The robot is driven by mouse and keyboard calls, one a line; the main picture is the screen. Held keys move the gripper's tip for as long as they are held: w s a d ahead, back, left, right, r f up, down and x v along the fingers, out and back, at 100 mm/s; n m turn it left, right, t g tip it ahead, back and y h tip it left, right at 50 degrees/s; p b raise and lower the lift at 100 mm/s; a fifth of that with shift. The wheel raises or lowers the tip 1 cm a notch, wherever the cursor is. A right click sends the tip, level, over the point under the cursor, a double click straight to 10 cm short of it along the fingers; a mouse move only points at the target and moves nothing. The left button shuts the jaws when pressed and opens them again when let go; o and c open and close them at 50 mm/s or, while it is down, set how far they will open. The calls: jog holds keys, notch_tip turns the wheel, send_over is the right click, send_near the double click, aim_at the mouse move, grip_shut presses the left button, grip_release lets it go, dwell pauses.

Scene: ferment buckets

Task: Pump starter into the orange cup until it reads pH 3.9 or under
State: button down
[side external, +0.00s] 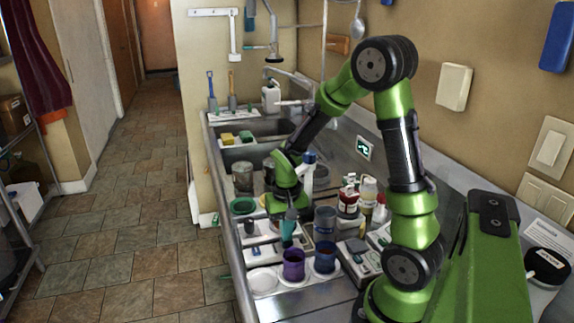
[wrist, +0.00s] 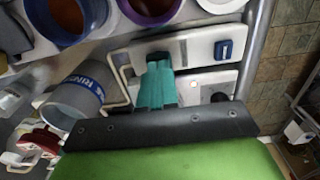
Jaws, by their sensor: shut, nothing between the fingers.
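My gripper (side external: 289,238) points down over the near counter, its teal fingers together and empty. In the wrist view the teal fingers (wrist: 156,82) are above a white device. I cannot make out an orange cup clearly in either view; my arm hides part of the counter. A purple cup (side external: 293,266) and a dark blue cup (side external: 325,262) stand close in front of my gripper. The blue cup (wrist: 92,38) holds orange-brown liquid in the wrist view. A bottle with a blue top (side external: 309,172) stands behind my gripper. No pH reading is legible.
A grey rinse cup (wrist: 72,98) is left of my fingers in the wrist view. A white device has a blue button (wrist: 226,48). A green cup (side external: 243,206) stands near the counter edge. A red-labelled bottle (side external: 348,203) is to the right. A sink is at the back.

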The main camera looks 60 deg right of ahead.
jog(key=shift+f, duration=0.2)
jog(key=shift+r, duration=3.5)
jog(key=s+a+r+n+t+y, duration=0.1)
jog(key=s+a+r+n+t, duration=0.1)
jog(key=a+r, duration=0.4)
jog(key=s+a+r+n+t+y, duration=0.1)
jog(key=s+a+r+n+t, duration=0.2)
jog(key=a+r+t, duration=0.2)
jog(key=a+r, duration=0.1)
jog(key=a, duration=0.2)
jog(key=shift+s+a+r, duration=0.15)
jog(key=shift+s+r, duration=0.25)
